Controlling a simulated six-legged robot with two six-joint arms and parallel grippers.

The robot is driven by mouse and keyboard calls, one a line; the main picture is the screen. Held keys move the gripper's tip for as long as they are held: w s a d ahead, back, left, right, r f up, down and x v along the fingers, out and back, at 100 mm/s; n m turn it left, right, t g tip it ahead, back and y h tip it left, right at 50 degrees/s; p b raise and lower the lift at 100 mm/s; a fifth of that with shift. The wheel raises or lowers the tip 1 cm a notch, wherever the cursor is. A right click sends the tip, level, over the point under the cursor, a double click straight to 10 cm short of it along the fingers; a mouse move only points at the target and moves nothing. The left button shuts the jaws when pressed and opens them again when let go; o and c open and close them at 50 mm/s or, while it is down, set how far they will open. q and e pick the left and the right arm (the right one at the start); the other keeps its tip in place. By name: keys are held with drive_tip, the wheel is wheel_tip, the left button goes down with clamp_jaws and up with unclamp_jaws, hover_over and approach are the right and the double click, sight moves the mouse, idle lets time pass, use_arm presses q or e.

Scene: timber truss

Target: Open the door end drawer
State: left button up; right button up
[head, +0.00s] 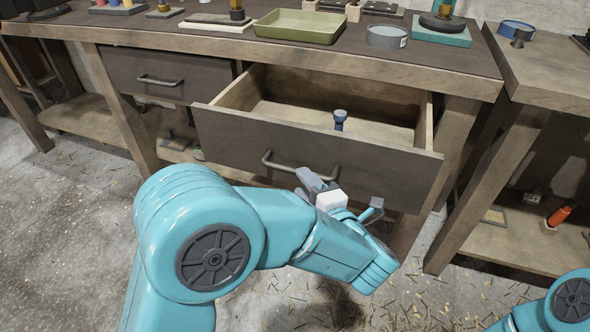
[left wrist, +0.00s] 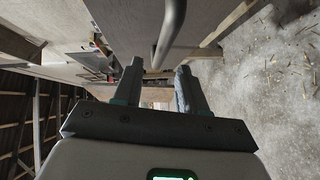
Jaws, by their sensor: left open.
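The pulled-out drawer (head: 310,146) is the right one of two under the workbench, and its inside shows. A small blue object (head: 340,119) stands in it. The drawer's bar handle (head: 285,165) is on its dark front. My left gripper (head: 340,190) is in front of the drawer, close below and to the right of the handle. In the left wrist view the handle (left wrist: 171,30) runs in from the top, just beyond the open fingers (left wrist: 160,85), with nothing between them. I cannot tell whether a finger touches it. My right gripper is not in view.
A shut drawer (head: 150,76) is on the left. The benchtop holds a green tray (head: 299,26) and a grey tape roll (head: 387,37). A second bench (head: 545,70) stands on the right, with an orange-handled tool (head: 559,215) on its lower shelf. The concrete floor (head: 60,230) carries wood shavings.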

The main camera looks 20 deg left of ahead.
use_arm(q)
drive_tip(key=v, duration=0.5)
drive_tip(key=shift+s+d+p, duration=0.1)
drive_tip(key=shift+s+p, duration=0.05)
drive_tip(key=shift+p, duration=0.2)
